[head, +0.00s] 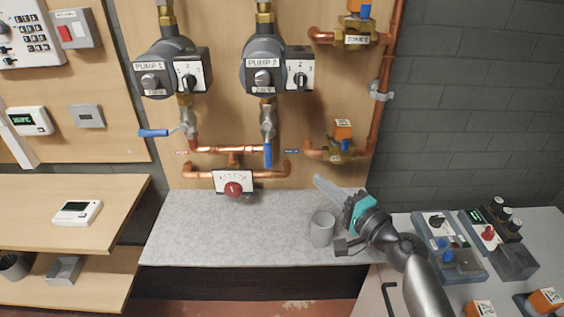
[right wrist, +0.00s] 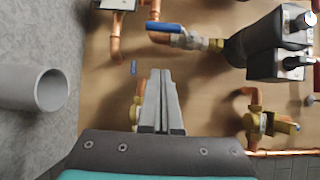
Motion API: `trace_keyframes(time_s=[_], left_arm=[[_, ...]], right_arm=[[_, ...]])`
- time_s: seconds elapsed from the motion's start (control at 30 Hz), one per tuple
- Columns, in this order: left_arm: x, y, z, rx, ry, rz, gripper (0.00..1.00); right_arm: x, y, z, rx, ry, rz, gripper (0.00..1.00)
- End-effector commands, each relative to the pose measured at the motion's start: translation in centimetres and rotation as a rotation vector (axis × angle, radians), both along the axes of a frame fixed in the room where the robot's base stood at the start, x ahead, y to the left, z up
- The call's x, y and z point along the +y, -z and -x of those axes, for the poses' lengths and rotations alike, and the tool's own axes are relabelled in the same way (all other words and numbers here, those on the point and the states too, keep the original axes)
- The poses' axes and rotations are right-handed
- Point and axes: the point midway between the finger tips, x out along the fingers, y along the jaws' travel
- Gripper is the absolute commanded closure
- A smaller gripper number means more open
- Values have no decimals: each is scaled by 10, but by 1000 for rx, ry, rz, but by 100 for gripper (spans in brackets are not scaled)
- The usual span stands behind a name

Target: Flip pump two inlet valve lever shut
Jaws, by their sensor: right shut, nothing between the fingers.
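Pump two (head: 263,68) is mounted on the wooden board, with its label readable. Its inlet valve (head: 268,122) is below it, and the blue lever (head: 268,155) hangs straight down, in line with the pipe. In the right wrist view the blue lever (right wrist: 166,29) and silver valve (right wrist: 190,40) show near the top, turned sideways. My right gripper (head: 319,182) is shut and empty, to the right of and slightly below the lever, apart from it. Its closed fingers (right wrist: 161,75) fill the middle of the wrist view. My left gripper is not in view.
Pump one (head: 152,70) has a blue lever (head: 153,133) pointing left. A grey cup (head: 322,230) stands on the grey worktop (head: 200,225) just below my right gripper. Copper pipes, a red-knobbed valve (head: 233,189) and a zone valve (head: 342,148) surround the lever.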

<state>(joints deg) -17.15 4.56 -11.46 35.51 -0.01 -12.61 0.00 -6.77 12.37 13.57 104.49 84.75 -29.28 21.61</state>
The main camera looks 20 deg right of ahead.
Motion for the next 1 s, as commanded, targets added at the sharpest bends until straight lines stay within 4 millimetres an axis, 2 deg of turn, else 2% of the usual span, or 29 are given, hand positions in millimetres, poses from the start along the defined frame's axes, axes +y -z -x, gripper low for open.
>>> trace_keyframes(time_s=[0.53,0.73,1.0], left_arm=[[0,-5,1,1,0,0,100],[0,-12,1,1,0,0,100],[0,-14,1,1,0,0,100]], right_arm=[[27,-1,-84,-2,0,-2,100],[53,-2,-96,0,-1,-3,100],[63,0,-101,0,0,0,100]])
